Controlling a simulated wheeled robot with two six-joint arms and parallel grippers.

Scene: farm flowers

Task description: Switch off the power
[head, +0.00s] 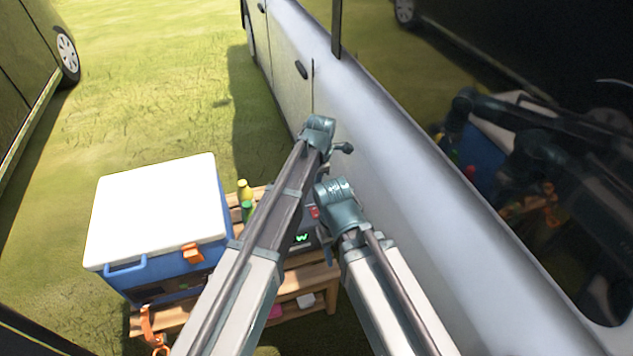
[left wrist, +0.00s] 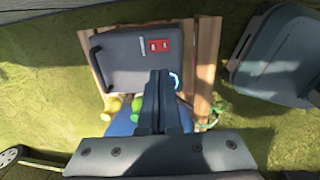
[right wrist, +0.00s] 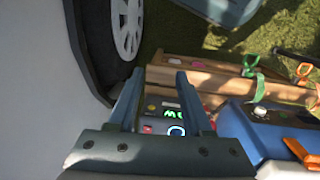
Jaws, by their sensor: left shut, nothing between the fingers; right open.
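A dark power unit sits on a wooden bench beside the white vehicle, seen in the left wrist view (left wrist: 130,62). A red panel (left wrist: 158,46) with two small pale-marked parts is on its top. In the right wrist view its face carries a green display (right wrist: 174,114), a lit ring (right wrist: 177,131) and a small red part (right wrist: 147,129). In the head view the arms partly hide the unit (head: 303,243). My left gripper (left wrist: 160,74) is shut and empty, over the unit. My right gripper (right wrist: 157,82) is open and empty, its fingers in front of the unit's face.
A blue cooler with a white lid (head: 158,205) stands left of the unit. Yellow and green bottles (head: 245,200) stand between them. The wooden bench (head: 310,283) is on grass. The white vehicle's side (head: 400,170) closes off the right. Open grass lies at upper left.

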